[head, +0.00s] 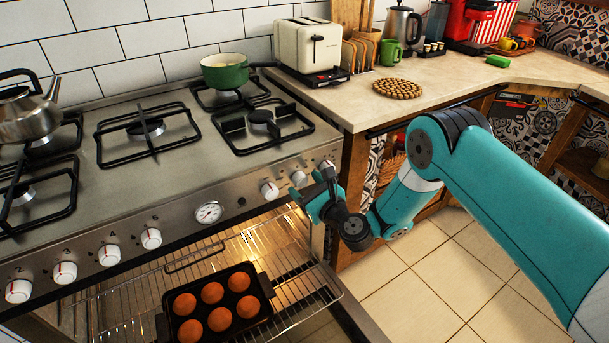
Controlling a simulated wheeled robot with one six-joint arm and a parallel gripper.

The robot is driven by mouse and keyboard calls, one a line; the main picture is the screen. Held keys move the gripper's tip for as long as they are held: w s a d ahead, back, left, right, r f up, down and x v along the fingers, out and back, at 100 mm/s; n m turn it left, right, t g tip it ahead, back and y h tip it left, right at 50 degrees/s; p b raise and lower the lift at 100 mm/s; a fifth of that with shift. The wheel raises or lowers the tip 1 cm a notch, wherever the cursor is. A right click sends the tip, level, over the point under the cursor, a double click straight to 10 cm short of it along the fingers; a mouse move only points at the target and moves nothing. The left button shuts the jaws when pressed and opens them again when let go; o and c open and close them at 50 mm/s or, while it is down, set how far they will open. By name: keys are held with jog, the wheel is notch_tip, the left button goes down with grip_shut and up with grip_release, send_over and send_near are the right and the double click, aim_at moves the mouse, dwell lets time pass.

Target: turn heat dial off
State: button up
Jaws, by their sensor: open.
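The stove's front panel (180,240) carries several white dials with red marks. At its right end are a dial (269,191) and another dial (298,179). A round gauge (208,212) is between the groups. Which one is the heat dial I cannot tell. My gripper (318,190) is open at the panel's right end, close to the rightmost dials; contact cannot be told.
The oven below is open and lit, with a muffin tin (258,299) on a pulled-out wire rack (318,291). A green pot (225,72) and a kettle (28,115) stand on the stove. A toaster (308,45) is on the counter. The tiled floor (430,270) at right is clear.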

jog(key=shift+w+a, duration=0.3)
jog(key=shift+w, duration=0.2)
jog(key=c, duration=0.9)
